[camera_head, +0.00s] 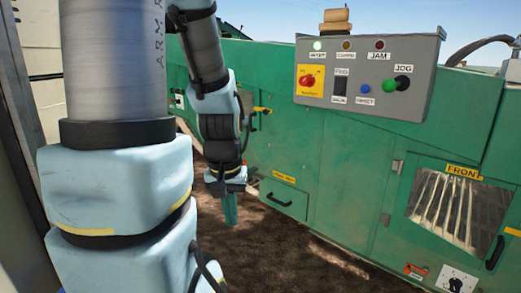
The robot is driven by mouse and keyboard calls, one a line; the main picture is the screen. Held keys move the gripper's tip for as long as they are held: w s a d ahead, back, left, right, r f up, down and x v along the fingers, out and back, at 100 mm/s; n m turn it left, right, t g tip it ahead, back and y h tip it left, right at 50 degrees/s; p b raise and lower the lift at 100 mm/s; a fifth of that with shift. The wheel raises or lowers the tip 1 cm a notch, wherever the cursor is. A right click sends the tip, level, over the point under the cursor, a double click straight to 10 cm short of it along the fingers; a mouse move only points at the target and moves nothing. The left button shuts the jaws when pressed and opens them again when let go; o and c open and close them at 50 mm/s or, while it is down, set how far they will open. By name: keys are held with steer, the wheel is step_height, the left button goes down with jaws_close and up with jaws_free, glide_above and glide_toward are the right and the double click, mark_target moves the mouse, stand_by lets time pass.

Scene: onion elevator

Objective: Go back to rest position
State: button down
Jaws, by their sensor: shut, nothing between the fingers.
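My gripper (230,208) hangs at the end of my arm, left of centre in the head view, with its teal fingers pointing down. It is shut and holds nothing. It is in front of the green machine, above the brown soil, and appears apart from both. The upper part of my arm fills the left of the view.
The green machine (330,185) spans the back and right. A barred window (457,207) is at right. Soil (260,250) is open below.

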step_height(320, 180, up, 31)
steer(key=p, duration=2.9)
steer(key=shift+f, duration=0.1)
